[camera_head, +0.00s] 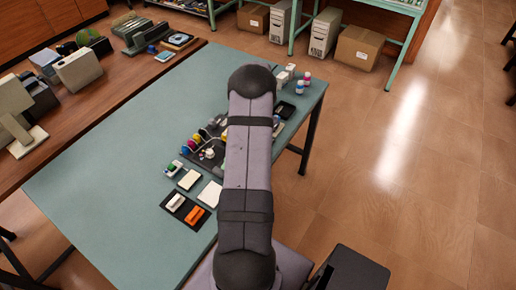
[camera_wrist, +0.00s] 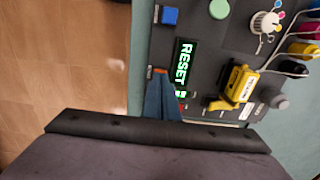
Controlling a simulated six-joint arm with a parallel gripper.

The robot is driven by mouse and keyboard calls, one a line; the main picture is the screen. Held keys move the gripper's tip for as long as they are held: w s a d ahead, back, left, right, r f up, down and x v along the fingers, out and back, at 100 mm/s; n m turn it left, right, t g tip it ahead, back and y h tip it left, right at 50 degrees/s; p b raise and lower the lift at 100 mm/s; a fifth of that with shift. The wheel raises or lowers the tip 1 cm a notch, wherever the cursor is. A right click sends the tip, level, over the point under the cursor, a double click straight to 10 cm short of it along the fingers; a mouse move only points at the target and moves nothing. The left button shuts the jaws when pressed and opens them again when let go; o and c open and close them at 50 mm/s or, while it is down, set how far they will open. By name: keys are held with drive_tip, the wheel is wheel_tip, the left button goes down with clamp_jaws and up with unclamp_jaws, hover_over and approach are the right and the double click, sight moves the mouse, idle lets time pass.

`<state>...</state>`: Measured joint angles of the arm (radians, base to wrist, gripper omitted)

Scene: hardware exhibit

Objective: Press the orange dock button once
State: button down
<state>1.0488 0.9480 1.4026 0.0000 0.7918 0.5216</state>
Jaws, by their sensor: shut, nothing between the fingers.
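A dark control panel (camera_wrist: 210,52) fills the upper middle of the wrist view. A small orange patch (camera_wrist: 160,70) shows right at the tips of my gripper (camera_wrist: 161,82); it may be the orange dock button, mostly hidden by the fingers. My gripper is shut and empty, its bluish fingers over the panel near its edge. I cannot tell whether the tips touch the panel. In the head view my arm hides the gripper and part of the panel (camera_head: 209,158). An orange block (camera_head: 195,214) lies on a black pad at the table's near side.
Beside the fingers is a lit green RESET display (camera_wrist: 182,62). A blue button (camera_wrist: 169,15), a green button (camera_wrist: 219,9), a white knob (camera_wrist: 264,22) and a yellow part (camera_wrist: 240,82) surround it. Colored plugs with wires are at the right. The teal table's (camera_head: 110,170) left part is clear.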

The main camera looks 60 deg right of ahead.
drive_tip(key=shift+r+p, duration=1.85)
drive_tip(key=shift+r, duration=1.2)
